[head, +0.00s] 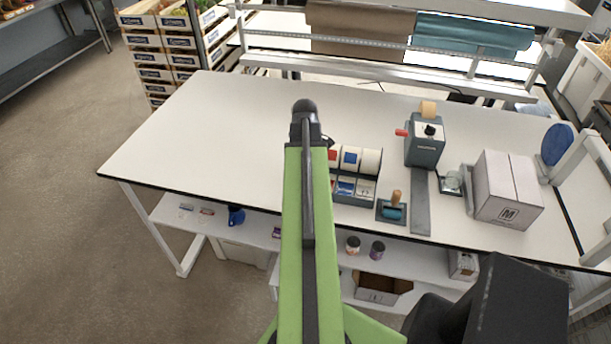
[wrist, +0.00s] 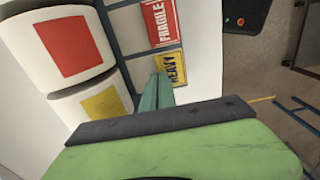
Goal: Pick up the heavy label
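The heavy label (wrist: 173,68), yellow with black lettering, shows in the wrist view just below the red FRAGILE label (wrist: 160,22). My gripper (wrist: 160,76) has teal fingers that appear close together. Their tips overlap the lower left part of the heavy label in the picture. I cannot tell whether the label is between the fingers or whether they touch it. In the head view my green arm reaches over the table to the label rack (head: 353,190), hiding its left end and the heavy label.
White rolls with red (wrist: 75,45) and yellow (wrist: 103,104) labels stand left of my fingers in the wrist view. On the white table (head: 220,130), a roller (head: 392,211), a grey dispenser (head: 425,150) and a carton (head: 508,190) stand to the right. The table's left side is clear.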

